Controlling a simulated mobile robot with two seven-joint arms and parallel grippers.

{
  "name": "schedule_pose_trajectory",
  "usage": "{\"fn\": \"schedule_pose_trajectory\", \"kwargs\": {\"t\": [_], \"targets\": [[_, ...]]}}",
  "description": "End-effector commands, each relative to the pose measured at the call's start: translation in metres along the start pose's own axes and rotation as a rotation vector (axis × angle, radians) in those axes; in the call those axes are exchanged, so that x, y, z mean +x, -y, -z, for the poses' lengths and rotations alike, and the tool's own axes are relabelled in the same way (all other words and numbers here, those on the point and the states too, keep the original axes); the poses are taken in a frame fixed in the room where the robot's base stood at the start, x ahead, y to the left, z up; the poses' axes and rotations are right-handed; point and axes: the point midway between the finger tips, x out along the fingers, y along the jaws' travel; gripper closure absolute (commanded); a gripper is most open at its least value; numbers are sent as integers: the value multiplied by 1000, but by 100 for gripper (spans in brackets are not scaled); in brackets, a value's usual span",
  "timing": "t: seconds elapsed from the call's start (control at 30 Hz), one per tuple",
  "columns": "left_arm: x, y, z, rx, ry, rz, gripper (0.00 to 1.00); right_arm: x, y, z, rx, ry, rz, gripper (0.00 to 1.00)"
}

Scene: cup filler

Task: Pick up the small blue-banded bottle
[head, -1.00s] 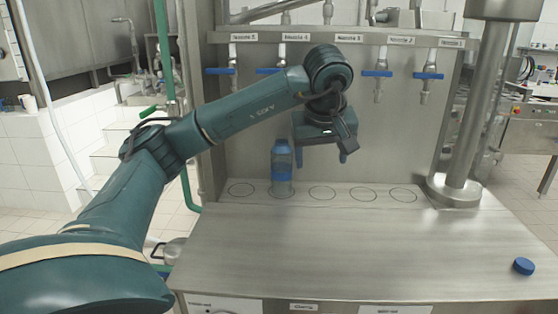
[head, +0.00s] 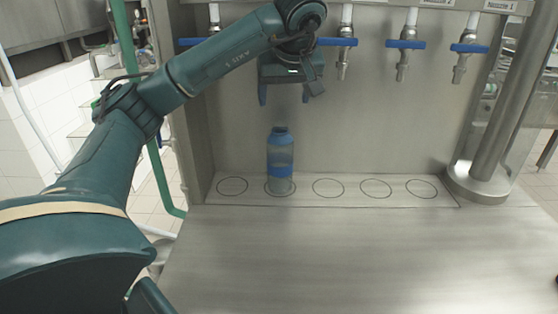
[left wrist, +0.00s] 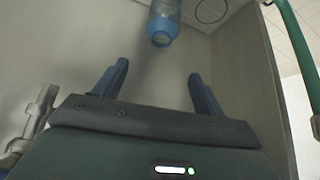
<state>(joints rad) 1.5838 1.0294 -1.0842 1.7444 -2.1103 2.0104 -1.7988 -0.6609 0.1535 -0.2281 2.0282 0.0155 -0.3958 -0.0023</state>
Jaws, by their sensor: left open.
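The small blue-banded bottle (head: 280,155) stands upright on the second circle from the left of the steel counter. My right gripper is not in view.
Several nozzles with blue handles (head: 405,44) hang from the back panel (head: 400,120) above the circles. A thick steel post (head: 505,110) stands at the right. The other circles and the counter front (head: 350,255) are clear.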

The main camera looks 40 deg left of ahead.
Motion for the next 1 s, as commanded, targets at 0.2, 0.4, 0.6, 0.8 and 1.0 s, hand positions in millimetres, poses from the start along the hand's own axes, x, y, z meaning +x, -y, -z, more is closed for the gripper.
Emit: {"fn": "schedule_pose_trajectory", "kwargs": {"t": [0.2,0.4,0.6,0.8,1.0], "targets": [[44,2,-1,-1,4,6,29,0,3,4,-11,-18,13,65],[64,0,-1,0,2,3,29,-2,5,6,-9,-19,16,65],[84,1,-2,0,5,5,29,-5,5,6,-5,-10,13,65],[112,1,-4,0,4,4,29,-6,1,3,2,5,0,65],[118,0,-4,0,2,1,29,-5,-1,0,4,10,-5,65]]}}
